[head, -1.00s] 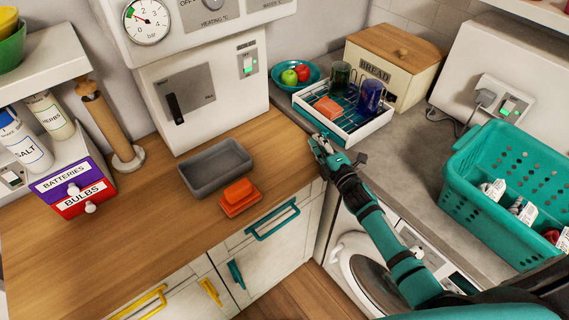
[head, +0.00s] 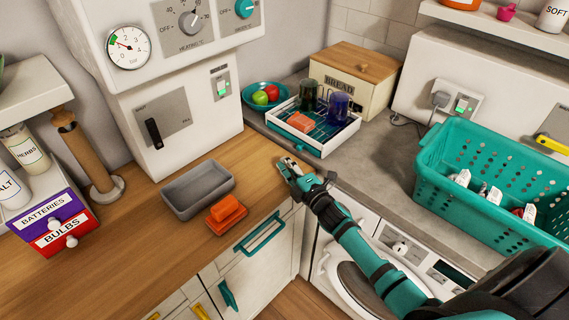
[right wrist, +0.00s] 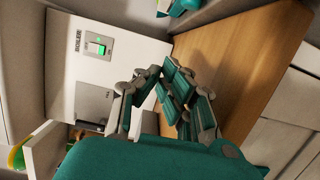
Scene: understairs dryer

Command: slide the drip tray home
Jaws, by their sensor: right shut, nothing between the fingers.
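A shallow white tray (head: 322,148) with a teal wire rack stands on the grey worktop in the head view. My left gripper is out of view.
An orange sponge-like block (head: 226,210) lies beside the grey tray. A teal bowl of apples (head: 262,102) and a bread bin (head: 348,78) stand near the white tray. A teal basket (head: 470,170) fills the right of the worktop. The boiler box (head: 178,120) rises behind the counter.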

